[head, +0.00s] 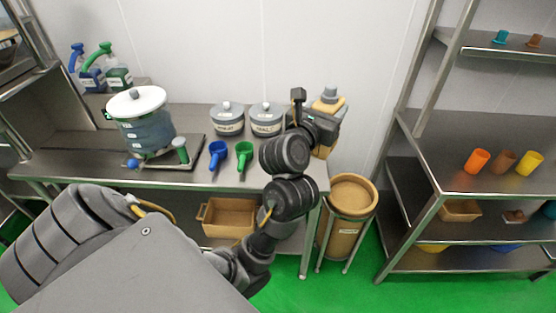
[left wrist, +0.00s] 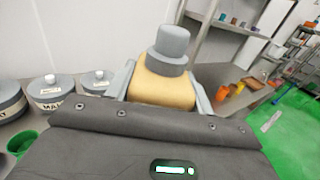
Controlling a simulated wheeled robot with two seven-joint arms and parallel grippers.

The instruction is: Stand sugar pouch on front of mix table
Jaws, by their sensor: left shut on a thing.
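The sugar pouch, a tan pouch with a grey cap (head: 330,92), is at the right end of the steel mix table (head: 90,165). In the left wrist view the pouch (left wrist: 163,88) stands upright between the two fingers. My left gripper (head: 326,112) is shut on it, with its dark body and wrist covering part of the pouch in the head view. The pouch's base is hidden, so I cannot tell whether it touches the table. My right gripper is not in view.
Two grey lidded canisters (head: 266,118) stand left of the gripper. Blue (head: 217,152) and green (head: 244,152) scoops are in front of them. A white-lidded tank (head: 140,115) is further left. A tan round bin (head: 347,215) stands beside the table's right end. Shelving is at right.

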